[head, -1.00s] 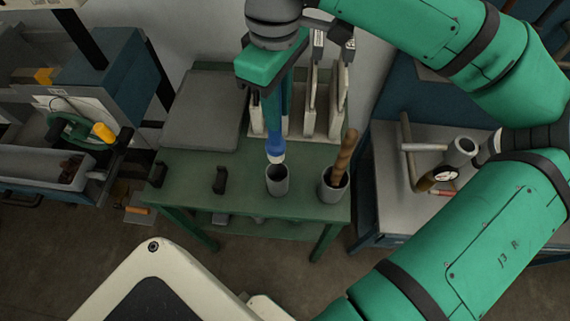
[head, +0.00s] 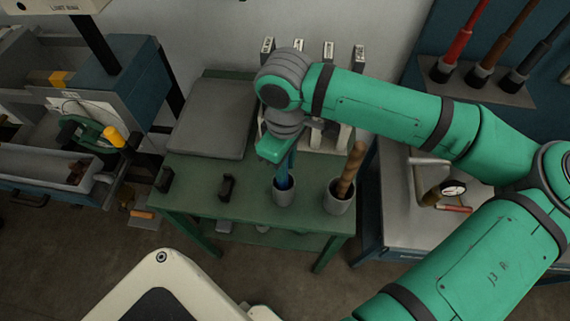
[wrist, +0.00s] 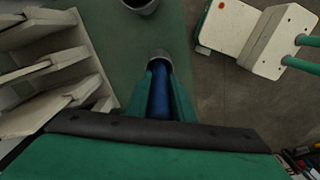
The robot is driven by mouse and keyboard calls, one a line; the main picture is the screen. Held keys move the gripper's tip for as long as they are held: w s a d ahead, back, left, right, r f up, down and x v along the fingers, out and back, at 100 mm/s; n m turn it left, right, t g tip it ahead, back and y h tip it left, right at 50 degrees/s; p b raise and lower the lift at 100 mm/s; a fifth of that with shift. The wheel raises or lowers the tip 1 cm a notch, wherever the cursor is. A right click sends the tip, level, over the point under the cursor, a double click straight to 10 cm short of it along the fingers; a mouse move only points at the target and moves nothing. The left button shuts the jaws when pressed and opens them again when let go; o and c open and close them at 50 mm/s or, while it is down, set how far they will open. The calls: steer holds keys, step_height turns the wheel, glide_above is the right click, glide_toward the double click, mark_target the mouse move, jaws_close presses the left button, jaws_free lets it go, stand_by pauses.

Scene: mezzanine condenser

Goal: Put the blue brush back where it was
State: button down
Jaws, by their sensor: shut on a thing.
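The blue brush (wrist: 160,92) is between the fingers of my gripper (wrist: 160,75), which is shut on it. In the head view my gripper (head: 286,168) points down over a grey cup (head: 284,194) on the green table, and a bit of blue shows at the cup's mouth. The brush's lower end is inside the cup and hidden. In the wrist view the cup's rim (wrist: 158,54) shows just beyond the fingertips. The brush looks roughly upright.
A second grey cup (head: 339,197) with a brown wooden handle (head: 350,168) stands close on the right. Two black brackets stand on the green table (head: 200,184) to the left. A grey slab (head: 212,118) and pale upright holders (head: 328,132) are behind.

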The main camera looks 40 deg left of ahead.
steer(key=shift+f, duration=0.4)
steer(key=c, duration=1.5)
jaws_free()
steer(key=shift+c, duration=0.2)
step_height(320, 180, up, 12)
steer(key=shift+r, duration=0.15)
